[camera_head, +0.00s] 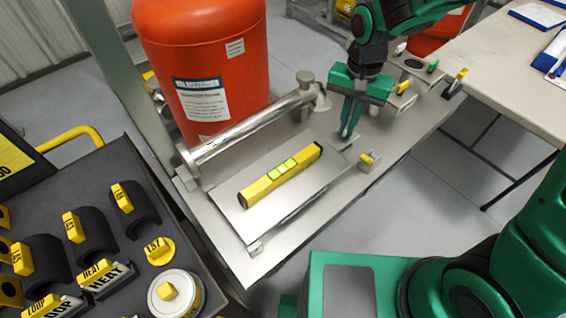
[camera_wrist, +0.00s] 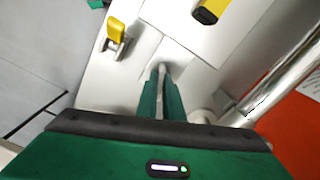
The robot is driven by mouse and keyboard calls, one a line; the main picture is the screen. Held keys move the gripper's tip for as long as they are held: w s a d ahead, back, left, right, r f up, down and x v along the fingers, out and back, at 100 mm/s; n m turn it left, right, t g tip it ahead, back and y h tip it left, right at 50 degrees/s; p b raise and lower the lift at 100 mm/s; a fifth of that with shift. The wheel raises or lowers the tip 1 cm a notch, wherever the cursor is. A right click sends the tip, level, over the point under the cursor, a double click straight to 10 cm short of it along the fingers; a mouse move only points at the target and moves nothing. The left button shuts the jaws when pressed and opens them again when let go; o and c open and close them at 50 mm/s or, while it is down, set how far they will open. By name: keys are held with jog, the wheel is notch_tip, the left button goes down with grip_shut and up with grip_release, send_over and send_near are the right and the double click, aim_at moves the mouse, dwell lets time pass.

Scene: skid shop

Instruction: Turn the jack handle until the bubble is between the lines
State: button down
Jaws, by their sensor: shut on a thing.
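A yellow spirit level (camera_head: 262,187) with a bright green vial (camera_head: 283,169) lies on a grey metal plate (camera_head: 302,202); the bubble is too small to read against its lines. My gripper (camera_head: 347,133) points down just past the plate's right corner, beside the level's far end. In the wrist view its green fingers (camera_wrist: 161,78) are closed on a slim grey upright piece, seemingly the jack handle (camera_wrist: 161,70). Most of the handle is hidden between the fingers. The level's dark end (camera_wrist: 205,16) shows at the top of the wrist view.
A yellow-tagged bracket (camera_head: 367,158) stands close to the gripper. A silver pipe (camera_head: 245,127) runs behind the plate, before a large orange tank (camera_head: 205,65). A dark tray (camera_head: 130,215) with clamps and yellow tags is at left. A pale table (camera_head: 510,75) stands at right.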

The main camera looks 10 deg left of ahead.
jog(key=shift+s+f, duration=0.1)
jog(key=shift+s, duration=0.05)
jog(key=shift+m, duration=1.7)
jog(key=shift+m, duration=0.4)
jog(key=c, duration=2.3)
grip_release()
jog(key=o, duration=0.4)
jog(key=shift+r, duration=3.6)
